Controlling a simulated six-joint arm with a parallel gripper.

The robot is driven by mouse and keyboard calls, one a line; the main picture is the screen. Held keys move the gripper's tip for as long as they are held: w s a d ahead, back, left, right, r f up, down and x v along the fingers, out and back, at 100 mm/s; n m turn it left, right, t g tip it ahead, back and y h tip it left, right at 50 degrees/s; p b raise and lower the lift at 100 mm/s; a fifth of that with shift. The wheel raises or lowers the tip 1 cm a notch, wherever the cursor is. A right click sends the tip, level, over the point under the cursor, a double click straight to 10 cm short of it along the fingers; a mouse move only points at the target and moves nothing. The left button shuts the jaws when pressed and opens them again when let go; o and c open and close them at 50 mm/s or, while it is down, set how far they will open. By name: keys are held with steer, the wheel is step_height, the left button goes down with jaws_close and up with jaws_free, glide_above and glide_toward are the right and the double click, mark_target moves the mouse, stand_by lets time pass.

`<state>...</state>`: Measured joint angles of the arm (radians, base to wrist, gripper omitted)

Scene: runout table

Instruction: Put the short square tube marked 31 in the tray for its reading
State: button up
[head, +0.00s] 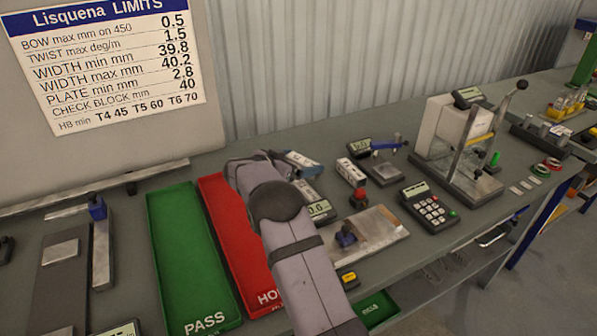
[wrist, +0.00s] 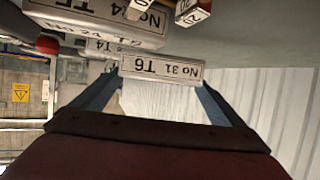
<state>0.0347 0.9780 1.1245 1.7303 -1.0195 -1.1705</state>
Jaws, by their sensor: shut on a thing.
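The short square tube marked No 31 T6 (wrist: 160,69) shows its label upside down in the wrist view, with a pale metal side below it. My gripper (wrist: 155,97) is shut on it, one finger at each side. The green PASS tray (head: 188,262) lies left of my arm. The red tray (head: 236,238), its lettering partly covered by my arm, lies beside it. Both look empty where visible.
A limits sign (head: 108,60) gives HB min T4 45, T5 60, T6 70. Other labelled pieces (wrist: 100,18) show in the wrist view.

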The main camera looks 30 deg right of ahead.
steer(key=shift+f+p, duration=0.3)
steer(key=shift+f, duration=1.5)
steer(key=shift+f, duration=0.15)
steer(key=o, duration=0.9)
steer(key=b+v, duration=0.2)
steer(key=v, duration=1)
steer(key=shift+d, duration=0.1)
steer(key=c, duration=1.2)
